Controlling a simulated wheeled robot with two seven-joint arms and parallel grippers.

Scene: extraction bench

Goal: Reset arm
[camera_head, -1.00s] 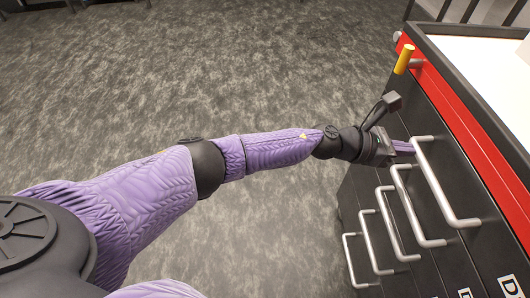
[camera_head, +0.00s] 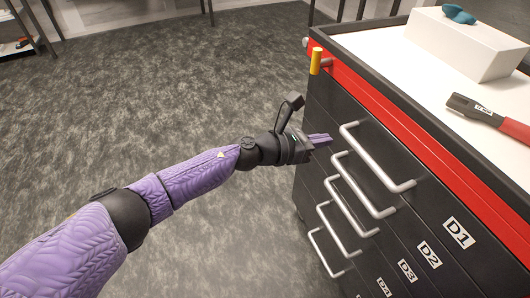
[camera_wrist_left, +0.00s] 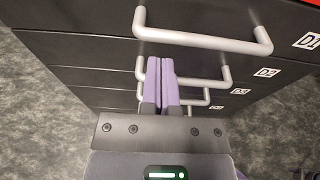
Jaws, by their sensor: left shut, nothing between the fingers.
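My left arm comes in from the left in the head view. Its gripper (camera_head: 320,139) is shut and empty, with its purple fingers together just left of the top drawer handle (camera_head: 377,160). In the left wrist view the shut fingers (camera_wrist_left: 161,80) point toward the dark drawer fronts, below the top handle (camera_wrist_left: 203,41). I cannot tell whether the fingertips touch the cabinet. My right gripper is not in view.
A dark drawer cabinet (camera_head: 421,204) with a red band and several silver handles stands at the right. A yellow peg (camera_head: 316,61) sticks out at its corner. On its white top are a white box (camera_head: 466,45) and a red-and-black tool (camera_head: 490,117). Grey floor lies open at left.

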